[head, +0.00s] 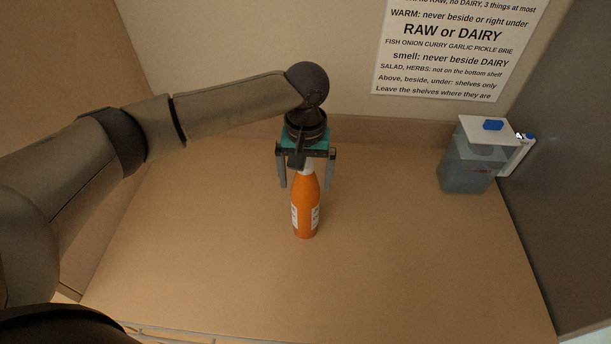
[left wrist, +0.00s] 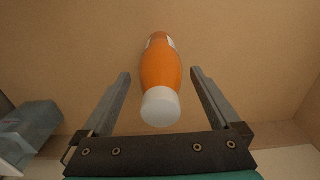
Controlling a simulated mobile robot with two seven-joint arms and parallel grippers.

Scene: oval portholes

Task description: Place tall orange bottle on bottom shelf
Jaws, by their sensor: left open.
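The tall orange bottle (head: 306,208) stands upright on the wooden surface in the middle of the head view. It has a white label and a white cap; the cap (left wrist: 160,106) shows clearly in the left wrist view. My left gripper (head: 308,186) is above the bottle, pointing down. Its fingers are open, one on each side of the bottle's upper part, with gaps between. In the left wrist view the bottle lies between the two open fingers (left wrist: 160,72). My right gripper is not in view. No bottom shelf can be made out clearly.
A clear grey-blue pitcher (head: 468,167) with a white lid and handle stands at the back right, by the dark side wall (head: 570,170). A printed sign (head: 455,50) hangs on the back wall. The wooden surface (head: 400,260) around the bottle is clear.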

